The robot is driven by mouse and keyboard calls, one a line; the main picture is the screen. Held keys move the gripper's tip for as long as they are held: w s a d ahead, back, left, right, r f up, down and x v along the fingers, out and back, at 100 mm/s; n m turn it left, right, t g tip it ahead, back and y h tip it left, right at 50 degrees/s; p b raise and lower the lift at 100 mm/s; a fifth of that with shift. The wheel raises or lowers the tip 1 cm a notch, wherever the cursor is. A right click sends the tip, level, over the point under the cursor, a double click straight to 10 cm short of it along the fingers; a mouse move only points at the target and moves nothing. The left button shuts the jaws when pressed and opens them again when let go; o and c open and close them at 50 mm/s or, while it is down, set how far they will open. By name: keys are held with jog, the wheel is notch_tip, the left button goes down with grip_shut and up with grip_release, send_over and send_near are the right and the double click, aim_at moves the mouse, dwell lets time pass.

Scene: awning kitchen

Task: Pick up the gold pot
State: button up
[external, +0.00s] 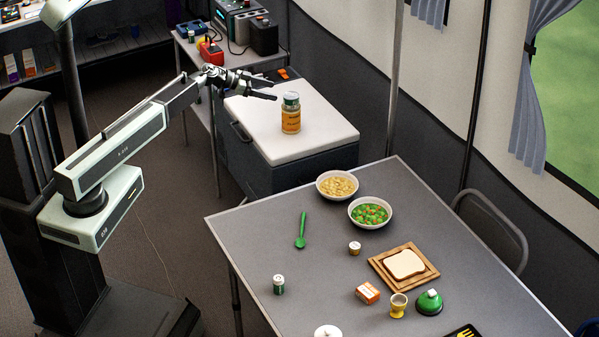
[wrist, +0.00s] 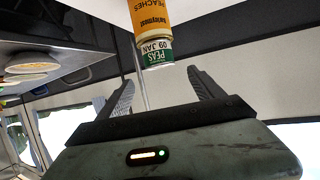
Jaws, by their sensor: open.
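Two small gold things stand on the grey table: a little gold pot with a pale top (external: 354,249) near the middle, and a gold cup (external: 398,306) nearer the front, beside a green domed thing. I cannot tell which one the task names. My gripper (external: 273,90) is open and empty, raised over the white-topped chest, far from both. In the wrist view my gripper (wrist: 165,92) has its fingers spread with nothing between them. Neither gold thing can be made out in the wrist view.
An orange peaches can (external: 291,121) with a green-labelled peas can (external: 291,100) on top stands on the white-topped chest (external: 325,131), close to my gripper. Two bowls, a green spoon (external: 301,231), a bread board (external: 380,265) and an orange box (external: 367,292) share the table.

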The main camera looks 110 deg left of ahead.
jog(key=c, duration=0.5)
